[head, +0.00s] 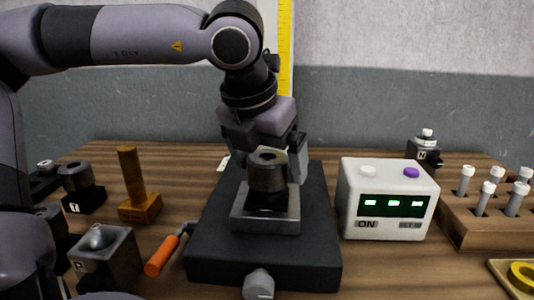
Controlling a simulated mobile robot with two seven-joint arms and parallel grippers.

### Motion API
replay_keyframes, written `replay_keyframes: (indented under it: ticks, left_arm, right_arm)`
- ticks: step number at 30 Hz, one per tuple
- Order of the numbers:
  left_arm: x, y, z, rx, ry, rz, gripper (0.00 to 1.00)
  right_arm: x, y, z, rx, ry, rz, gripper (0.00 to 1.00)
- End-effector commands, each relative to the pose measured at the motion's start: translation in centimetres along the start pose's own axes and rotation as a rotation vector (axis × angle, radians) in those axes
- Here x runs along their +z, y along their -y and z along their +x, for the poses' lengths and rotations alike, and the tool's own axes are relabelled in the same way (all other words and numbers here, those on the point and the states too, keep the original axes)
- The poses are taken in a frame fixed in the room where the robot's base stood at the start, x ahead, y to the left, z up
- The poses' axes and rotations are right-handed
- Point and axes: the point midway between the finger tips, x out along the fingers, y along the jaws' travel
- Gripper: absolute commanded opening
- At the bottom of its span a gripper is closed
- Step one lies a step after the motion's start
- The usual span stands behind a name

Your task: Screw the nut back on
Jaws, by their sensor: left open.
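A dark round piece with a hole in its top (267,180), possibly the nut, stands upright over a square metal holder (265,222) on a black base (215,255). My left gripper (268,162) comes down from above and behind it. Its jaws are open, one to each side of the round piece. I cannot tell whether either finger touches it. The thread under the round piece is hidden. My right gripper is not in view.
A white box with lit green displays (389,200) stands close right of the base. A wooden rack with white-capped pins (490,228) is far right.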

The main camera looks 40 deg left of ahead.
Motion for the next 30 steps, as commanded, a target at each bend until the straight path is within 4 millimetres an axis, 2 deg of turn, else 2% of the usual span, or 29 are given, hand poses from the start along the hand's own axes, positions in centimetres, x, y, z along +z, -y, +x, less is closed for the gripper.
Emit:
replay_keyframes:
  ticks: [2,6,7,8,14,30]
  left_arm:
    - [0.0,0.0,0.0,0.000,0.000,0.000,0.96]
    - [0.0,0.0,0.0,0.000,0.000,0.000,0.50]
    - [0.0,0.0,0.0,0.000,0.000,0.000,0.40]
    - [0.0,0.0,0.0,0.000,0.000,0.000,0.35]
    - [0.0,0.0,-0.1,-0.022,0.000,0.050,0.35]
    - [0.2,-0.1,-0.3,-0.224,-0.001,0.532,0.35]
  right_arm:
    - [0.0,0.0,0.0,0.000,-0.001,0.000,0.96]
    - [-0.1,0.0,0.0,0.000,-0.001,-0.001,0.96]
    - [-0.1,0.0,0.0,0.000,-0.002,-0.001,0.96]
    - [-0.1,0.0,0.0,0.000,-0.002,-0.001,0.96]
    - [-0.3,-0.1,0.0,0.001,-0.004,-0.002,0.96]
    - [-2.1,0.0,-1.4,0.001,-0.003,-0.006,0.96]
